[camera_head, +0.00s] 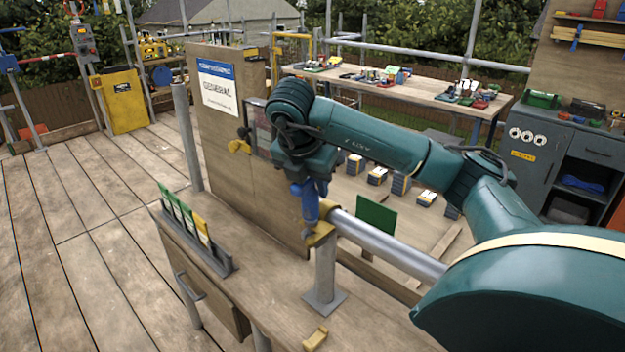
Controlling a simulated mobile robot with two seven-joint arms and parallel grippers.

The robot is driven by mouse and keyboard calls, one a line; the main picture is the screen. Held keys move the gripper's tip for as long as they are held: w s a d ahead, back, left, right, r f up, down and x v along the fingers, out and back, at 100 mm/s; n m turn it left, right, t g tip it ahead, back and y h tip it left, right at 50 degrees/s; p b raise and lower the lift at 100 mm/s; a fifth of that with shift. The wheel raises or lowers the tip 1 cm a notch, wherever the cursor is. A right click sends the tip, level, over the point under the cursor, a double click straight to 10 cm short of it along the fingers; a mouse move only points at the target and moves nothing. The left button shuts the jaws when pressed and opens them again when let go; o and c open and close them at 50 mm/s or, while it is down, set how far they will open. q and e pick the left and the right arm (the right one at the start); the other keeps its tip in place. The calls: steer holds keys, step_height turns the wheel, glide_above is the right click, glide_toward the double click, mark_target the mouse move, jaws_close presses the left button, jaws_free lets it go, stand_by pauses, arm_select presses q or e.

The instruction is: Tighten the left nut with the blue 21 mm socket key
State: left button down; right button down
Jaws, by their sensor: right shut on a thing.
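My right gripper (308,174) points down at the picture's middle and is shut on the blue socket key (309,205). The key hangs below the jaws, its lower end at the yellow coupler (321,236). The coupler sits on top of a short grey post, where a grey horizontal tube (390,243) meets it. The left nut cannot be made out; the key and coupler cover that spot. I cannot tell whether the socket is seated on it. My left gripper is not in view.
The post's base plate (325,300) stands on a wooden bench, with a yellow piece (315,338) in front. A rack of cards (195,238) is at left. A wooden panel with a sign (217,88) rises behind. A tool table (420,92) is farther back.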

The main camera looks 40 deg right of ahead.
steer(key=shift+s+a+f+n+b, duration=0.2)
steer(key=shift+f+n+b, duration=0.1)
steer(key=shift+f+n, duration=0.3)
steer(key=shift+w+d+r+p, duration=0.1)
steer(key=shift+w+r+p, duration=0.05)
steer(key=shift+r+p, duration=0.25)
steer(key=shift+w+d+r+p, duration=0.1)
steer(key=shift+r+p, duration=0.15)
steer(key=shift+r, duration=2.45)
